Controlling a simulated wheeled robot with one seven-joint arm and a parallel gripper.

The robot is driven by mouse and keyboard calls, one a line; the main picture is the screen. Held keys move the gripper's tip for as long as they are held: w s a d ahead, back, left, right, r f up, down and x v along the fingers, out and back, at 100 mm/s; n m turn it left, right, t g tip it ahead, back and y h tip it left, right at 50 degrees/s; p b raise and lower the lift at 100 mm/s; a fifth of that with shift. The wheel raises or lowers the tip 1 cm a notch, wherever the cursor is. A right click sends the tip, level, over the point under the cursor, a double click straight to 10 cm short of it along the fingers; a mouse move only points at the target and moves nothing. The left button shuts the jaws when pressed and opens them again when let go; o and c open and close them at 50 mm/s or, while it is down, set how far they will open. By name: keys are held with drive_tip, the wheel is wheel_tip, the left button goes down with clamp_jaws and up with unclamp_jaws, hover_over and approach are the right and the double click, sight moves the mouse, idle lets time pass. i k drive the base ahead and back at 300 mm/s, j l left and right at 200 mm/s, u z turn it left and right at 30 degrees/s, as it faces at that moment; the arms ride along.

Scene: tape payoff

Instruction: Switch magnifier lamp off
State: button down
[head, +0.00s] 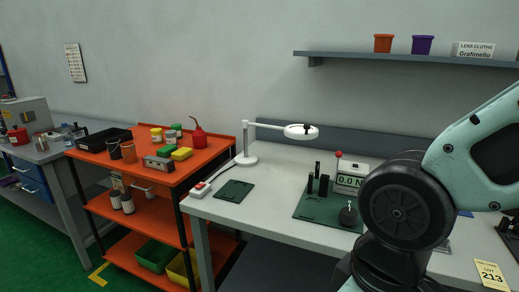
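The white magnifier lamp (302,131) stands on the left part of the white workbench (270,213), its round base near the left edge and its arm reaching right. Its round head hangs above the bench; I cannot tell for sure whether it is lit. A small white box with a red top (200,189), which looks like a switch, sits at the bench's front left corner. A cord runs from it toward the lamp base. My arm fills the right side of the view and covers part of the bench. My gripper is not visible.
A dark green pad (234,190) lies beside the switch box. A green mat (312,207) carries black posts and a display reading 0.0 N (349,182). An orange cart (150,180) with bottles stands left of the bench. A shelf (420,59) with pots hangs above.

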sight(199, 186)
drive_tip(key=i+u, duration=0.45)
drive_tip(key=i+l+u, duration=0.15)
drive_tip(key=i+u, duration=0.3)
